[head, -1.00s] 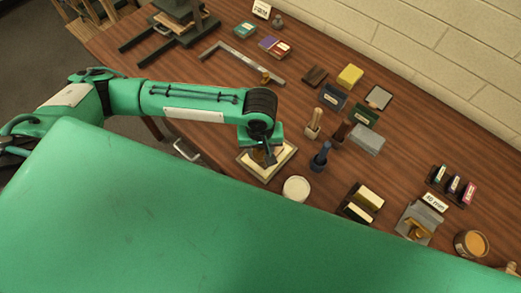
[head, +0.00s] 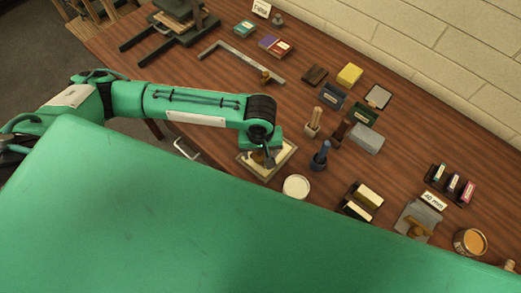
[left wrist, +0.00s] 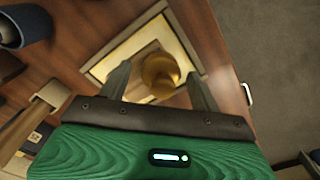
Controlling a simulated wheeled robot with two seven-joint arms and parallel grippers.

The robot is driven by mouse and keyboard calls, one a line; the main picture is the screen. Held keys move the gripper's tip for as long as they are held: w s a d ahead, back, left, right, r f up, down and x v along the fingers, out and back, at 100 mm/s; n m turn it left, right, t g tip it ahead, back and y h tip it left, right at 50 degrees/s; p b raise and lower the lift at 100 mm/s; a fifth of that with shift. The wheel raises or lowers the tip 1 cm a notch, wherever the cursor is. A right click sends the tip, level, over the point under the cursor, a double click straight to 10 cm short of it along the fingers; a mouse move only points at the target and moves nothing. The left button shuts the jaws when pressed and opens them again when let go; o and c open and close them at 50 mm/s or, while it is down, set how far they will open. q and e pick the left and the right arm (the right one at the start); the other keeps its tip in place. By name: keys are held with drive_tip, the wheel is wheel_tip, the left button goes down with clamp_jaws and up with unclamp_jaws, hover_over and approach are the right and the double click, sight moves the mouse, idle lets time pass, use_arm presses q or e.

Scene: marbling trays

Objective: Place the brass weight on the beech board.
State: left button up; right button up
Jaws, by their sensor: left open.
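The brass weight (left wrist: 160,74) is a round, golden piece in the left wrist view. It stands between the two fingers of my left gripper (left wrist: 159,78), which is open, with a visible gap at its sides. Below it is a pale, square, framed piece (left wrist: 185,40) with a browner middle, which I take for the beech board; I cannot tell whether they touch. In the head view this framed piece (head: 284,163) lies at the table's near edge, partly hidden by my left gripper (head: 269,158). My right gripper does not show.
A white round pot (head: 296,187) stands just right of the framed piece. A blue-handled tool (head: 320,155) and a wooden-handled one (head: 314,122) stand beyond. A metal square (head: 240,62) with a small brown knob (head: 266,76) lies farther back. The table between is mostly clear.

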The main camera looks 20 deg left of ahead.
use_arm(q)
wheel_tip(320, 180, up, 11)
drive_tip(key=shift+r+b, duration=0.1)
drive_tip(key=shift+b, duration=0.6)
drive_tip(key=shift+r, duration=0.5)
